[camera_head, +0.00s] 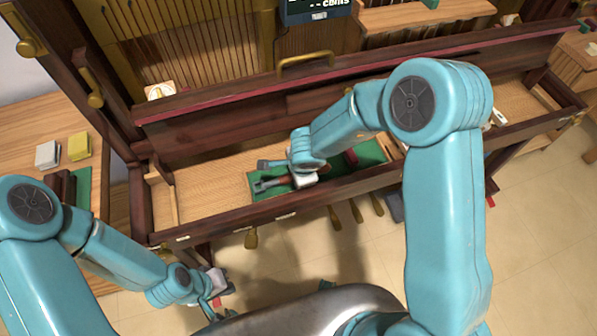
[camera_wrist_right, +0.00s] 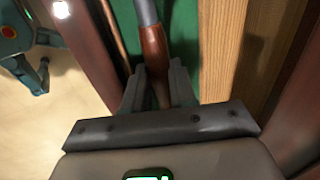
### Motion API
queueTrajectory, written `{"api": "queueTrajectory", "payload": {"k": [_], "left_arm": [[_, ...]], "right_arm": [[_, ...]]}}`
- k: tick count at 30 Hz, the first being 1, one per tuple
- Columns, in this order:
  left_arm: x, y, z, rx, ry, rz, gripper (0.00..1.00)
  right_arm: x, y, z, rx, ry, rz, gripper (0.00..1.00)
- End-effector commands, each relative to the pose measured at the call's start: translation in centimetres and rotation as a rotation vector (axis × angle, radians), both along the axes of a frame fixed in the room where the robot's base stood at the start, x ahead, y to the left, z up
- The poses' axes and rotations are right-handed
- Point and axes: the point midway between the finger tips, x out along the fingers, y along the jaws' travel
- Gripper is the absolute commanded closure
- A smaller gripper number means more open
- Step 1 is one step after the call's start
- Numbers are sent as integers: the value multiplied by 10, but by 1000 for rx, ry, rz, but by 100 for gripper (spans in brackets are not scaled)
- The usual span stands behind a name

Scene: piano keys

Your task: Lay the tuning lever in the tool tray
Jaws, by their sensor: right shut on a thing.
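The tuning lever (camera_wrist_right: 154,50) has a reddish-brown wooden handle and a grey metal shaft. In the right wrist view its handle lies between the fingers of my right gripper (camera_wrist_right: 158,90), which is shut on it. In the head view this gripper (camera_head: 275,176) is over the left part of a green-lined area, taken as the tool tray (camera_head: 372,151), inside the long wooden case. Green lining (camera_wrist_right: 187,22) shows behind the lever. I cannot tell whether the lever touches it. My left gripper (camera_head: 216,300) is low at the left, outside the case; its fingers are unclear.
The dark wooden case has a raised front rail (camera_head: 345,186) and a back board (camera_head: 220,130). A small dark-red thing (camera_head: 351,157) lies on the green lining. A side table at the left holds a yellow block (camera_head: 79,147) and a white block (camera_head: 48,154). Bare wood (camera_head: 210,180) lies left of the lining.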

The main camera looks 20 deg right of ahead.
Motion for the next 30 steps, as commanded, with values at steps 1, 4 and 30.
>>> {"api": "queueTrajectory", "payload": {"k": [1, 4, 30], "left_arm": [[0, 0, -2, 0, 0, 0, 100], [0, 0, -2, 0, 0, 0, 100], [0, 0, 10, 0, 0, 0, 100]], "right_arm": [[0, 0, -2, 0, -1, 0, 100], [0, 0, -3, 0, -1, 0, 100], [-6, 0, 10, -2, 5, 2, 45]]}}
